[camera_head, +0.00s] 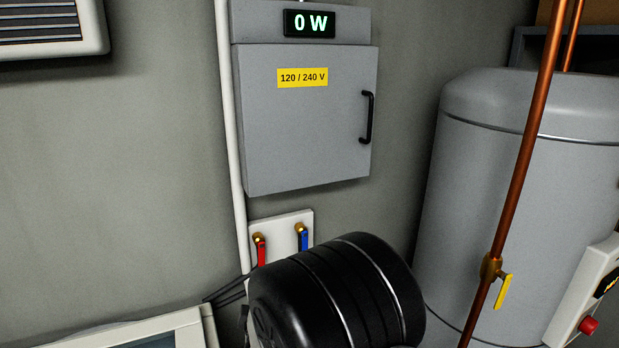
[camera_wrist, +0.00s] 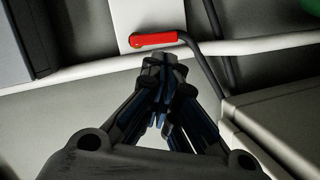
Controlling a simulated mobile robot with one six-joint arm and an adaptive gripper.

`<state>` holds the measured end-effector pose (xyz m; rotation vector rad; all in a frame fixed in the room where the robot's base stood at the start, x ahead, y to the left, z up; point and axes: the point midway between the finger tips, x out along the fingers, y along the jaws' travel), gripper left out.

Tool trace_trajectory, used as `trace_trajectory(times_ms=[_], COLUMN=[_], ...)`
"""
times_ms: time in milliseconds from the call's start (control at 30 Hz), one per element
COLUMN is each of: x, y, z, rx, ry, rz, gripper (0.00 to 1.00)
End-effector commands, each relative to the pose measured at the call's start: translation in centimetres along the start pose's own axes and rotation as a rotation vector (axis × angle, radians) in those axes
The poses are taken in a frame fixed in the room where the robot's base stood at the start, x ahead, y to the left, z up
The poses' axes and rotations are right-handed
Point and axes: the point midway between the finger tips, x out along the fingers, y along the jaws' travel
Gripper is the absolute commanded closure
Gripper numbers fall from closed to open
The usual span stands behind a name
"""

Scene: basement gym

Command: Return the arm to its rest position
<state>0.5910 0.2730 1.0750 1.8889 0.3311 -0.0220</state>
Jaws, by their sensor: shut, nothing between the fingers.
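In the wrist view my gripper (camera_wrist: 164,66) is shut, its dark fingers drawn together with nothing between them. Its tips appear just below a red lever handle (camera_wrist: 154,39) on a white plate; I cannot tell whether they touch. In the head view the red lever (camera_head: 260,249) and a blue lever (camera_head: 303,238) sit on a white wall plate (camera_head: 280,222). A large black rounded part of my arm stands in front of the plate's lower right. The gripper's fingers cannot be made out clearly in the head view.
A grey electrical cabinet (camera_head: 310,125) hangs above the plate, its door closed and display reading 0 W. A white pipe (camera_head: 231,130) runs beside it. A grey tank (camera_head: 520,190) and copper pipe (camera_head: 527,140) stand right. A pale-framed unit (camera_head: 190,328) is lower left.

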Motion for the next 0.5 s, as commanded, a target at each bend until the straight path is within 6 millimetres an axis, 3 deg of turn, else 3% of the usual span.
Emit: trace_trajectory(times_ms=[33,100,267,367,500], x=[-0.6,-1.9,-6.8,-11.1,-18.3], y=[2.5,4.5,8.1,9.6,10.7], z=[0.8,1.9,4.8,6.9,10.0], rx=[0.084,0.206,0.461,0.605,0.795], ry=[-0.013,-0.037,-0.126,-0.209,-0.365], rz=[-0.033,-0.107,-0.262,-0.344,-0.430], gripper=[1.00,1.00,1.00,1.00,1.00])
